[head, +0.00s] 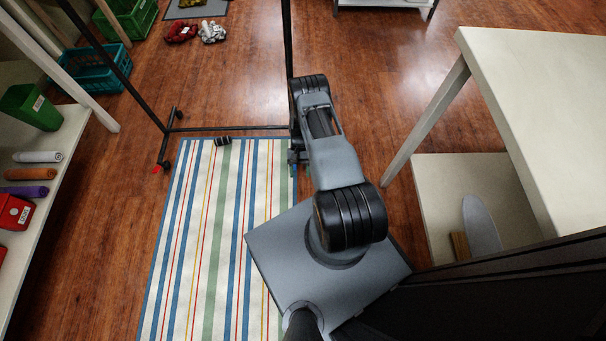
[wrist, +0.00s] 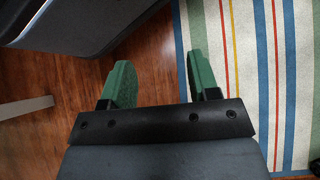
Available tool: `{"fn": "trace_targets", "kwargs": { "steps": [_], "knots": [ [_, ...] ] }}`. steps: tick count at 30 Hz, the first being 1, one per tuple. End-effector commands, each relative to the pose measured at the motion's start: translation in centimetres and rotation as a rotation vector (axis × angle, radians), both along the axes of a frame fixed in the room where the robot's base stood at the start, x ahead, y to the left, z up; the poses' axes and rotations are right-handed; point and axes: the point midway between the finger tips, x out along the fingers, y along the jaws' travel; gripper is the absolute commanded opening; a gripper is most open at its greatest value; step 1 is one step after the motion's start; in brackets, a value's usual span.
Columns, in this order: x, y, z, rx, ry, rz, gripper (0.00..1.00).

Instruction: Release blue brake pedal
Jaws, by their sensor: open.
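No blue brake pedal can be made out in either view. A black wheeled rack (head: 225,128) stands at the far end of the striped rug. Its near left caster has a small red pedal (head: 157,169). The rack's right foot is hidden behind my arm. My gripper (wrist: 158,78) points down and is open, with its two green fingers apart and nothing between them. In the wrist view the left finger is over wood floor and the right finger is over the rug's edge. In the head view my gripper is mostly hidden by my arm, near the rack's right post.
The striped rug (head: 190,240) lies left of my base, with a small black object (head: 222,141) at its far edge. A shelf (head: 60,190) with rolls and bins is at left. A white table (head: 540,100) is at right.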

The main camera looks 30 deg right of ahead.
Motion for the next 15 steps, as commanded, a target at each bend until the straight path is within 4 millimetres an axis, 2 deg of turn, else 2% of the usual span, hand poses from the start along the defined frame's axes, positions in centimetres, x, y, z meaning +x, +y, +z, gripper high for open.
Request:
{"fn": "trace_targets", "kwargs": {
  "steps": [1, 7, 15],
  "knots": [
    [-0.8, 0.2, 0.8, 0.0, 0.002, -0.001, 0.55],
    [-2.9, 0.6, 1.5, 0.001, 0.002, 0.0, 0.55],
    [-3.9, 0.8, 1.7, 0.0, 0.0, 0.0, 0.55]
  ]
}}
